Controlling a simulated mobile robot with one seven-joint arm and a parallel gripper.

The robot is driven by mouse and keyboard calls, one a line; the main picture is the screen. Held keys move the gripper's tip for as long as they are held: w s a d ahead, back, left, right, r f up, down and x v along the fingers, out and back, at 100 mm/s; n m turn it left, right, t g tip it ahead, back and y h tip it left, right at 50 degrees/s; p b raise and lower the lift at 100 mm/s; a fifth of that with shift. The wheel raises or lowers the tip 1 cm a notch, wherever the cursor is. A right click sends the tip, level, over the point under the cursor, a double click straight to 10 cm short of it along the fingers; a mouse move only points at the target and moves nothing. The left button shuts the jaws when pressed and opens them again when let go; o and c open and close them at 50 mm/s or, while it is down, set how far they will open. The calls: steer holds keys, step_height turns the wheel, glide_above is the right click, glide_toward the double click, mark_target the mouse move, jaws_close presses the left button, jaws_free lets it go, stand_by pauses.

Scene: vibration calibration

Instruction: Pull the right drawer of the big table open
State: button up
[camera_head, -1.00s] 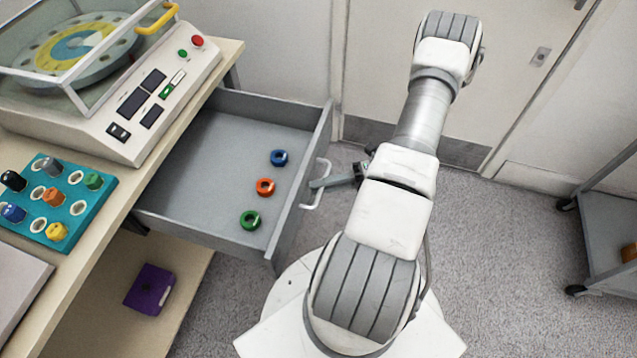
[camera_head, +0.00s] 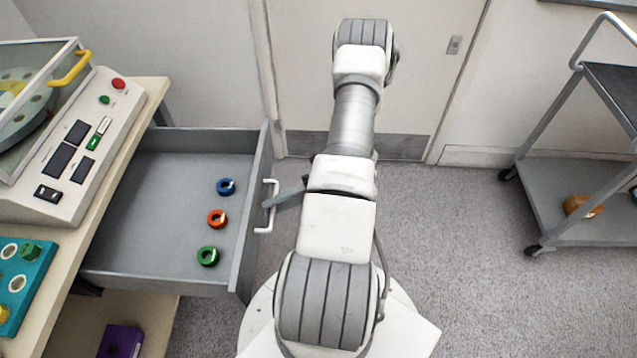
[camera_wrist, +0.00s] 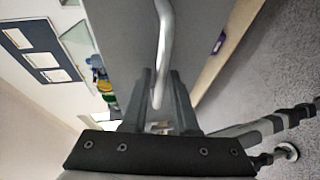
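The grey drawer (camera_head: 252,190) stands pulled well out from the right side of the big table (camera_head: 115,142). Its light handle (camera_head: 272,222) is on the outer face of the drawer front. My gripper (camera_head: 277,200) is at this handle, partly hidden by my arm in the head view. Inside the drawer lie a blue ring (camera_head: 226,187), an orange ring (camera_head: 217,219) and a green ring (camera_head: 207,256).
A control device (camera_head: 65,150) and a teal block holder (camera_head: 25,278) stand on the table. A purple box (camera_head: 121,341) sits on the shelf below. A grey cart (camera_head: 570,215) stands at the right. The floor between my arm and the cart is clear.

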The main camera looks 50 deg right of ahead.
steer(key=v, duration=1.6)
steer(key=shift+s+d, duration=0.25)
steer(key=shift+d, duration=0.05)
steer(key=shift+r, duration=0.15)
